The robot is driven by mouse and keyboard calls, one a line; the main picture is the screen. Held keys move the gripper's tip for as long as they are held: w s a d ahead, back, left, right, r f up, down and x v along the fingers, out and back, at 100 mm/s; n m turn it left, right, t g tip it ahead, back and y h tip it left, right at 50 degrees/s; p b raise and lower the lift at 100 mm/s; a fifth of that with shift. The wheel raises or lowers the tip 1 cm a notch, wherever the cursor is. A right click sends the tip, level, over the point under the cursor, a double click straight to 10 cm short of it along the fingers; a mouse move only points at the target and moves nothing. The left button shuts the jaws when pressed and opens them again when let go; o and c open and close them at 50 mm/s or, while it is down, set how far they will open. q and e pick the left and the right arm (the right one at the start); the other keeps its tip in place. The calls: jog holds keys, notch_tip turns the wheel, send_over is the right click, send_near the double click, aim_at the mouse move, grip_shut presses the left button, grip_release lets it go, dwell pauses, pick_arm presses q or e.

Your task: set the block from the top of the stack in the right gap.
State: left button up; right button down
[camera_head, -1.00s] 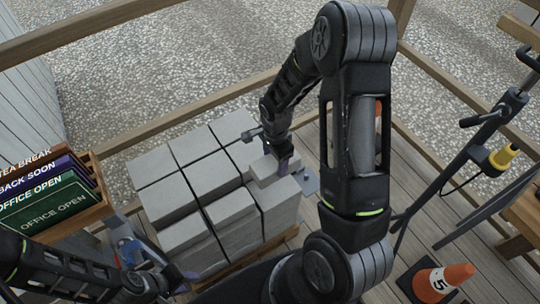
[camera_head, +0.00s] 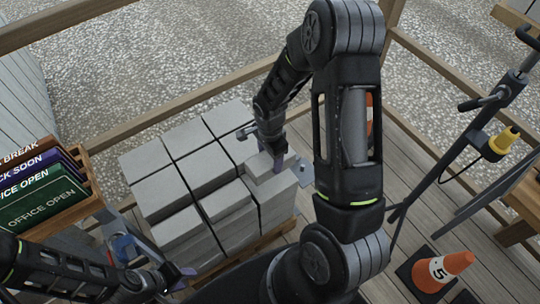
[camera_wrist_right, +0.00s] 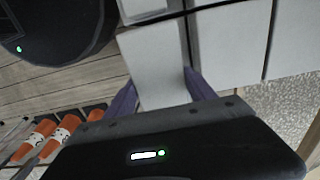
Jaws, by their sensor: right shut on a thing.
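Grey blocks form a stack (camera_head: 160,192) on a pallet, with narrow dark seams between them. My right gripper (camera_head: 275,160) reaches down over the stack's right side. It is shut on a grey block (camera_head: 258,172), which also shows between the purple fingers (camera_wrist_right: 160,88) in the right wrist view. The held block is at the right edge, close beside its neighbours, its top slightly above some of them. The right gap is covered by the block and gripper, and I cannot tell whether the block rests on anything. My left gripper (camera_head: 168,268) is low at the left, empty and apparently open.
A rack of signs (camera_head: 45,195) stands left of the stack. Wooden railings (camera_head: 170,118) run behind it. A dark stand with a yellow part (camera_head: 505,140) is at right.

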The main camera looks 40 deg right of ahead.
jog(key=shift+f+b, duration=0.95)
jog(key=shift+f, duration=0.7)
jog(key=shift+w+f+b, duration=0.1)
jog(key=shift+f+b, duration=1.95)
jog(key=shift+f, duration=0.2)
jog(key=c, duration=0.7)
grip_release()
jog(key=o, duration=0.5)
jog(key=shift+c, duration=0.2)
jog(key=shift+f, duration=0.1)
